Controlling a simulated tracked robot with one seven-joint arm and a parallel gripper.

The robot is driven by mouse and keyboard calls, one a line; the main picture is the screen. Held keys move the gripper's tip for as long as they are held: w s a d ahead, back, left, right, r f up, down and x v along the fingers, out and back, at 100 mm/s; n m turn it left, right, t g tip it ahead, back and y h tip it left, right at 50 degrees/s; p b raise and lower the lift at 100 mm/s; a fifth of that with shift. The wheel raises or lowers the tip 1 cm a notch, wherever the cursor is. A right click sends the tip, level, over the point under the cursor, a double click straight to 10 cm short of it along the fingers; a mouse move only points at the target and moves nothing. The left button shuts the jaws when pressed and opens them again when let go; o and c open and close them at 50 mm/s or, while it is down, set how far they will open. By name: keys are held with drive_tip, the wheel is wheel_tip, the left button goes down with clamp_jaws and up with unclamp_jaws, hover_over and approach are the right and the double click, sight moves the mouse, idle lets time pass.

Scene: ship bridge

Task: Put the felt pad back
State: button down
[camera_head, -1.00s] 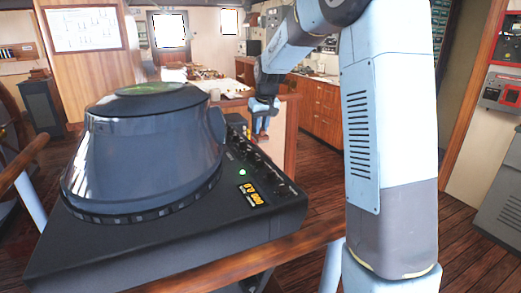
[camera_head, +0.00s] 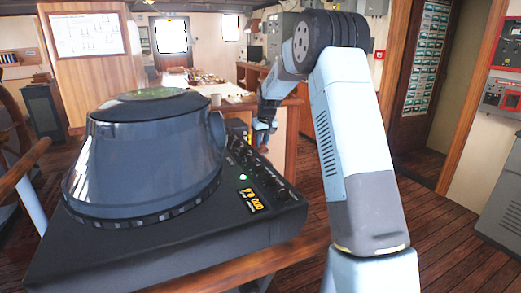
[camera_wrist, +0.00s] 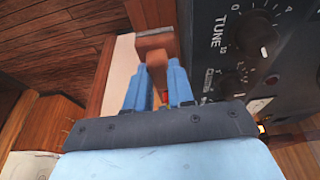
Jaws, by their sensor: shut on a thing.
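In the wrist view, my gripper (camera_wrist: 158,88) is shut on a brown, wood-like piece (camera_wrist: 155,45). A narrow part of it runs between the blue fingertips and a wider end shows beyond them. I cannot tell whether this piece is the felt pad. In the head view, my gripper (camera_head: 264,132) is small, just behind the right rear of the black radar console (camera_head: 165,240), and what it holds is mostly hidden. No other felt pad can be made out.
The console's knob panel (camera_wrist: 240,50) is close on the right of my gripper in the wrist view. The console's big round hood (camera_head: 150,160) fills the left of the head view. A cluttered table (camera_head: 228,90) stands behind. Wooden floor (camera_head: 310,235) is open to the right.

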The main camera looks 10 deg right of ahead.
sight(263, 143)
drive_tip(key=shift+s+x, duration=0.15)
drive_tip(key=shift+x, duration=0.8)
drive_tip(key=shift+s+x, duration=0.1)
drive_tip(key=shift+x, duration=0.9)
drive_tip(key=shift+d, duration=0.15)
drive_tip(key=shift+f, duration=0.1)
drive_tip(key=c, duration=1.3)
unclamp_jaws()
drive_tip(key=shift+o, duration=0.2)
